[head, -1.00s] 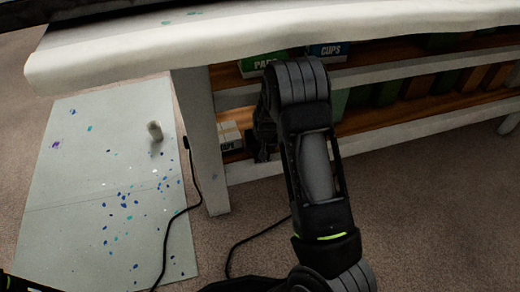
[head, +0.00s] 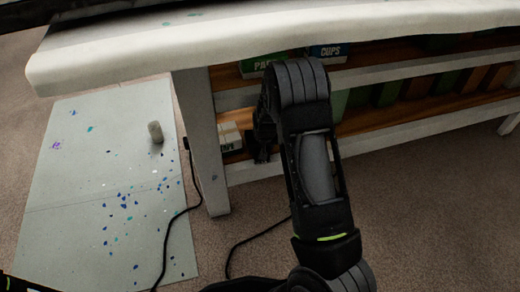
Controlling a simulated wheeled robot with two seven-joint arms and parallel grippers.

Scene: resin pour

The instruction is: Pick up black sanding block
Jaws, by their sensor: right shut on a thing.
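My right gripper (head: 262,152) is at the lower shelf of the bench, past the end of my bent right arm. It is shut on a dark thing, taken as the black sanding block. The block's outline cannot be told apart from the black fingers, and my arm hides part of the area. My left gripper is not in view; only a bit of my left arm shows at the bottom left corner.
A white-covered bench top (head: 200,62) overhangs the shelves. A small white box (head: 229,136) stands beside the gripper. Green and blue boxes (head: 262,64) sit on the upper shelf. A bench leg (head: 205,150) and black cord (head: 163,240) are left. A speckled mat (head: 60,200) holds a grey cylinder (head: 155,132).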

